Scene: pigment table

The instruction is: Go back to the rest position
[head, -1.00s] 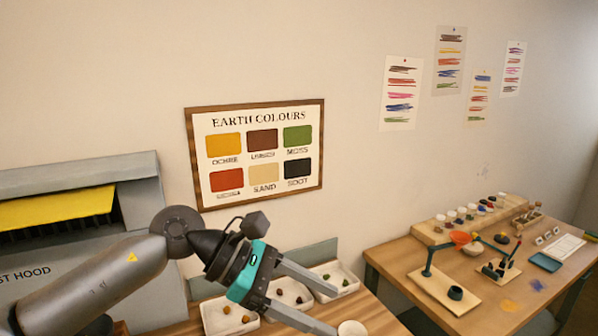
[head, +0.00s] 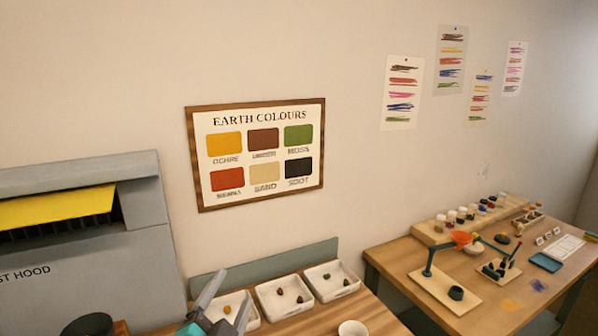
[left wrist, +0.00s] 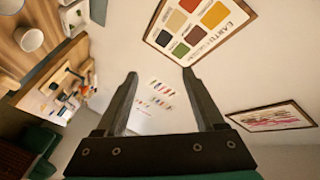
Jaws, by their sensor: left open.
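My left gripper (head: 222,305) shows at the bottom edge of the head view, in front of the leftmost white tray (head: 240,322). Only its grey fingers and part of its teal body are in the picture. In the left wrist view its two dark fingers (left wrist: 160,82) are spread apart with nothing between them. The gripper is open and empty. The rest of the left arm is out of the head view. My right gripper is in neither view.
Two more white trays (head: 263,292) (head: 310,273) with small lumps stand on the near table, and a white cup (head: 352,329) is at its front. The dust hood (head: 90,265) stands at left. A second table (head: 398,257) with tools is at right.

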